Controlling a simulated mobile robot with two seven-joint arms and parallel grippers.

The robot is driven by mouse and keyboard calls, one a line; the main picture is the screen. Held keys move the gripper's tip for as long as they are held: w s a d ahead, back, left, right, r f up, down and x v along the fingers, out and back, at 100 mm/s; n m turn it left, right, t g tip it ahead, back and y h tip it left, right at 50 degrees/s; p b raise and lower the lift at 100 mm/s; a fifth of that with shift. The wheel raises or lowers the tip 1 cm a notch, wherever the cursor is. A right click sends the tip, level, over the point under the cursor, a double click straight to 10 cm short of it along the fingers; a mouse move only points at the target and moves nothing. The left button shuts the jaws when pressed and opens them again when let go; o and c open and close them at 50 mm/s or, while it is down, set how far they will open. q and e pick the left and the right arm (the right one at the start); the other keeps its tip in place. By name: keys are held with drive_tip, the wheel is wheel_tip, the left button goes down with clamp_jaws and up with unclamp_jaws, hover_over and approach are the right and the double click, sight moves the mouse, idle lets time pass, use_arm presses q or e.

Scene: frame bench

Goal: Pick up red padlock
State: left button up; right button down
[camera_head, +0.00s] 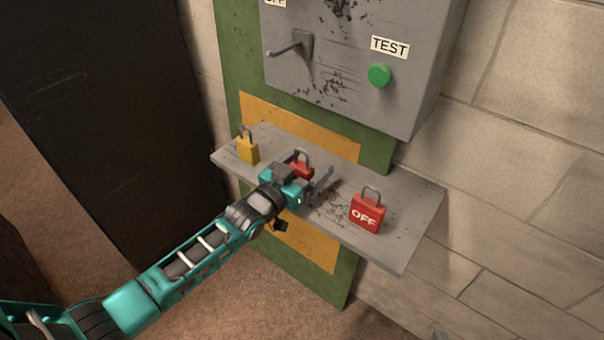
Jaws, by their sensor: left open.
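A small red padlock (303,170) stands on the grey shelf, partly hidden behind my left gripper. My left gripper (308,172) is open, with its fingers around or just in front of this padlock; I cannot tell if they touch it. A larger red padlock marked OFF (367,215) stands upright on the right part of the shelf, clear of the gripper. A yellow padlock (247,151) stands at the shelf's left end. My right gripper is not in view.
The grey shelf (405,243) juts out from a green and orange panel (380,153). Above it hangs a grey box (425,60) with a lever (290,48) and a green button (379,75) under a TEST label. A dark cabinet (100,110) stands at the left.

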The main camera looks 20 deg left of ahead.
use_arm(q)
drive_tip(key=c, duration=1.2)
drive_tip(key=shift+r+p, duration=1)
drive_tip(key=shift+r, duration=4.05)
